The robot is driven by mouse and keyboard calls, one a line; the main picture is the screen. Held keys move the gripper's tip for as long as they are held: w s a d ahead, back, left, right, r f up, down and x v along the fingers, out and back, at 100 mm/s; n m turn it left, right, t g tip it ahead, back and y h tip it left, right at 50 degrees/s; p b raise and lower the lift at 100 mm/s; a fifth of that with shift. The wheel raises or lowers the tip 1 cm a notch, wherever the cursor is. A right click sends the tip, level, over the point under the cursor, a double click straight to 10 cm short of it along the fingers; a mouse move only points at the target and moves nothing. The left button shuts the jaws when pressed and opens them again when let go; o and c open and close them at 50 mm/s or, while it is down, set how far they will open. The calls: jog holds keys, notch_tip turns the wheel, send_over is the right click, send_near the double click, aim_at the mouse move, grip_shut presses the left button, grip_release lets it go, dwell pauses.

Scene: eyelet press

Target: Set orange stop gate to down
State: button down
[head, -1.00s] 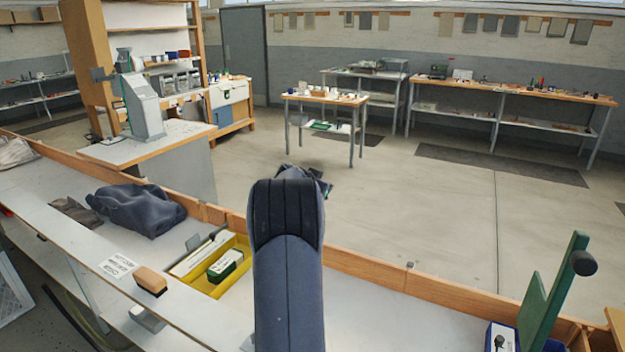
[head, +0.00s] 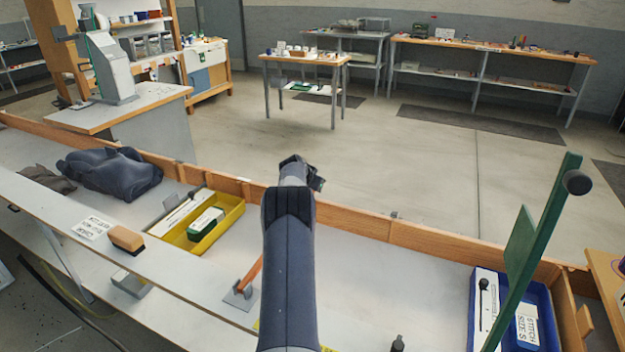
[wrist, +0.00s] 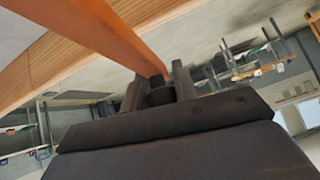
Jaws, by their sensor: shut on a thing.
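The orange stop gate (head: 252,275) is a flat bar that rises at a slant from a grey bracket (head: 239,296) on the bench. Its upper part is hidden behind my arm in the head view. In the wrist view the orange bar (wrist: 110,35) runs from the upper left down to my gripper (wrist: 159,88). My gripper is shut on the dark knob (wrist: 160,95) at the bar's end, with one finger on each side. In the head view my gripper shows only partly, beyond the arm.
A green bar (head: 540,245) with a black knob stands at the right, beside a blue tray (head: 472,310). A yellow tray (head: 215,238) holds a green-and-white box. A wooden rail (head: 360,232) edges the bench. A brush (head: 126,238) and dark cloth (head: 110,173) lie left.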

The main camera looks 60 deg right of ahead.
notch_tip(320, 180, down, 4)
jog(key=shift+r+b, duration=0.25)
jog(key=shift+b, duration=0.45)
jog(key=shift+s+a+f, duration=0.1)
jog(key=shift+f, duration=0.2)
jog(key=c, duration=1.5)
grip_release()
jog(key=o, duration=0.4)
jog(key=shift+r, duration=0.2)
jog(key=shift+c, duration=0.2)
jog(key=shift+r, duration=0.1)
jog(key=shift+a+r+b, duration=0.2)
jog(key=shift+r+b, duration=0.1)
jog(key=shift+r, duration=0.1)
jog(key=b+v, duration=0.2)
jog(key=v, duration=0.8)
jog(key=shift+f, duration=0.1)
